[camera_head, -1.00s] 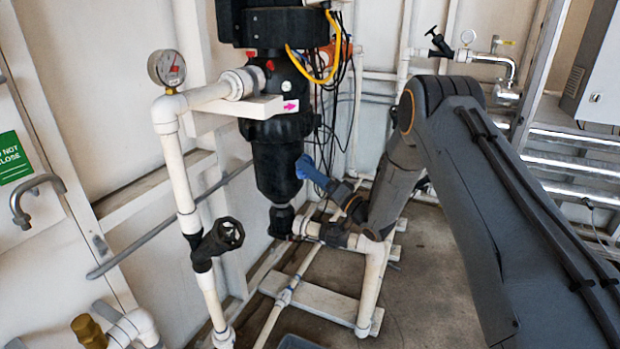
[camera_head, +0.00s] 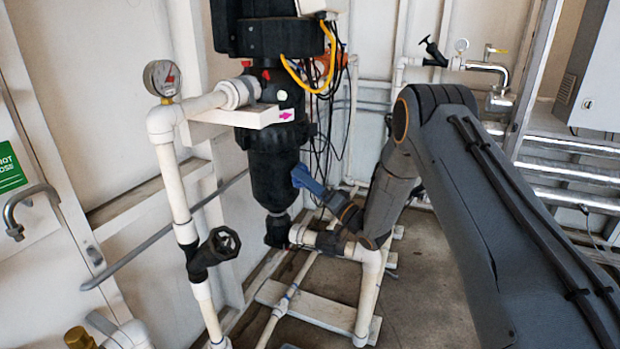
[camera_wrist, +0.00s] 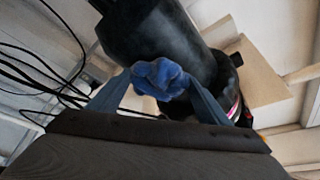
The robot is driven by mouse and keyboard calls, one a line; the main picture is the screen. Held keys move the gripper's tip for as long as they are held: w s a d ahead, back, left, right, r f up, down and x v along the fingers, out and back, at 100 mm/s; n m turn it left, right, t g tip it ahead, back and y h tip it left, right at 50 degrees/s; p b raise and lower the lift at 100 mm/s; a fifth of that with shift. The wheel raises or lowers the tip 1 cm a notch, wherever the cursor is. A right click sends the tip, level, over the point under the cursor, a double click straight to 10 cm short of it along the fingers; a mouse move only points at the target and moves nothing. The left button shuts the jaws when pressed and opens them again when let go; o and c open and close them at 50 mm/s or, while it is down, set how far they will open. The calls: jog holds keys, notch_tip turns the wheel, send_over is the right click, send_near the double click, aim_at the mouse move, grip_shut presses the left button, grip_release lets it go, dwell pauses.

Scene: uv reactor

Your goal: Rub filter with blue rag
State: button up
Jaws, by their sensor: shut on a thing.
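The filter (camera_head: 273,178) is a black upright housing in the middle of the head view, with white pipes joined to it. In the wrist view the filter (camera_wrist: 160,45) fills the top middle. My gripper (camera_head: 308,178) is at the right side of the filter's lower body. It is shut on the blue rag (camera_wrist: 160,80), a crumpled bundle between the two blue-grey fingertips. The rag appears to touch the filter's surface in the wrist view. In the head view the rag is hard to tell from the blue fingers.
A pressure gauge (camera_head: 162,78) and a black valve handle (camera_head: 222,243) are on the white pipe left of the filter. Black cables (camera_head: 325,125) and a yellow cable (camera_head: 305,82) hang behind it. A white pipe (camera_head: 368,295) stands below my arm. Bare floor lies at right.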

jog(key=shift+s+a, duration=0.35)
jog(key=shift+s, duration=0.2)
jog(key=s+d+p, duration=0.1)
jog(key=s+d, duration=0.1)
jog(key=d, duration=0.3)
jog(key=shift+d+p, duration=0.35)
jog(key=shift+d, duration=0.1)
jog(key=d, duration=0.1)
jog(key=s+d, duration=0.1)
jog(key=shift+d+f+p, duration=0.1)
jog(key=shift+d+p, duration=0.2)
jog(key=shift+d, duration=0.05)
